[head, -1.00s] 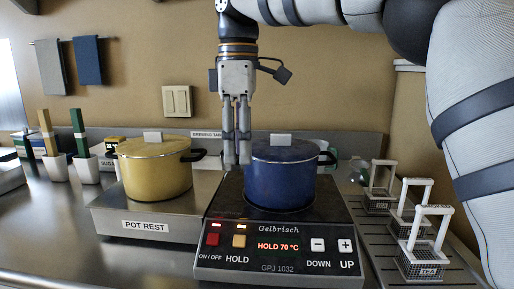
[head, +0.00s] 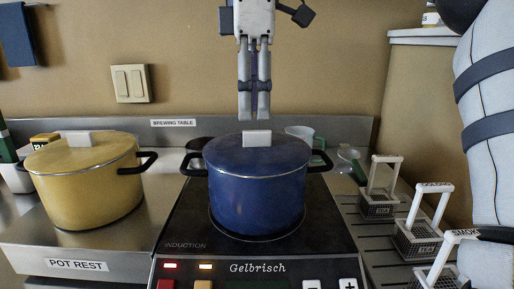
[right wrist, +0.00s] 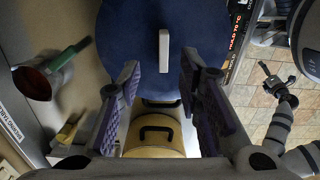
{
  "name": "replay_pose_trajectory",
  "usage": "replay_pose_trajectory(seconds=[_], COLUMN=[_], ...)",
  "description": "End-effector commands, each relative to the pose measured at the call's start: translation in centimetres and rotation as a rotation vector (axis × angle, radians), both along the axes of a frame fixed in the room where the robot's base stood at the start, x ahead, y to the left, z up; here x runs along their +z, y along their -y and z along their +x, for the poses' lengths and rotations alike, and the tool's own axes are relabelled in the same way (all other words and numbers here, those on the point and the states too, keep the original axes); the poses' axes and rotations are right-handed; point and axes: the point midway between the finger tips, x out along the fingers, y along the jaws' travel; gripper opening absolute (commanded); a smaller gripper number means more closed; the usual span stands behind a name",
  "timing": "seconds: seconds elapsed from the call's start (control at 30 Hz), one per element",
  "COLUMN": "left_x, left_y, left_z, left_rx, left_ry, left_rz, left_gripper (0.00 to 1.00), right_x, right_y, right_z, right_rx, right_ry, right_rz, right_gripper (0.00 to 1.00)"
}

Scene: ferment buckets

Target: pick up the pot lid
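The blue pot (head: 257,200) stands on the induction cooker with its blue lid (head: 225,150) on, topped by a pale block handle (head: 257,138). My right gripper (head: 254,118) points down above this handle, apart from it. In the right wrist view the gripper (right wrist: 160,82) is open and empty, its fingers spread to either side, with the lid handle (right wrist: 164,50) ahead, between their lines. A yellow pot (head: 85,190) with its own lid (head: 80,150) stands on the pot rest. An arm with a small gripper (right wrist: 275,78), seemingly my left, hangs over the floor; its finger state is unclear.
The cooker (head: 190,240) has its controls at the front. Several wire tea baskets (head: 380,200) with tall handles stand on the right rack. Cups stand behind the blue pot near the back ledge (head: 330,130).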

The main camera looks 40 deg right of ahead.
Motion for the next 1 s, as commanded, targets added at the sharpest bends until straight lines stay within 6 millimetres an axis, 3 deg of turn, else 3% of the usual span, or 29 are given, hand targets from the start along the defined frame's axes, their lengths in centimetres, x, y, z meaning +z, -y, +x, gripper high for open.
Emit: replay_pose_trajectory(seconds=[0.2, 0.3, 0.5, 0.63, 1.0], left_x=[0.3, 0.2, 0.2, 0.2, 0.2], left_y=[0.0, 0.0, 0.0, 0.0, 0.0], left_z=[0.3, 0.3, 0.3, 0.3, 0.3], left_rx=[0.000, 0.000, 0.000, 0.000, 0.000], left_ry=[0.012, 0.011, 0.011, 0.011, 0.011], left_rz=[-0.001, -0.001, 0.000, 0.000, -0.001], left_gripper=[1.00, 1.00, 1.00, 1.00, 1.00], right_x=[-3.9, -4.7, -4.8, -4.8, -4.6], right_y=[0.2, 0.1, 0.1, 0.1, 0.1], right_z=[-0.8, -0.7, -0.7, -0.7, -0.7], right_rx=[0.002, 0.000, -0.001, -0.001, -0.001], right_ry=[-0.001, 0.001, 0.001, 0.001, 0.001], right_rz=[0.003, 0.001, 0.001, 0.001, 0.000], right_gripper=[0.33, 0.33, 0.30, 0.01, 0.00])
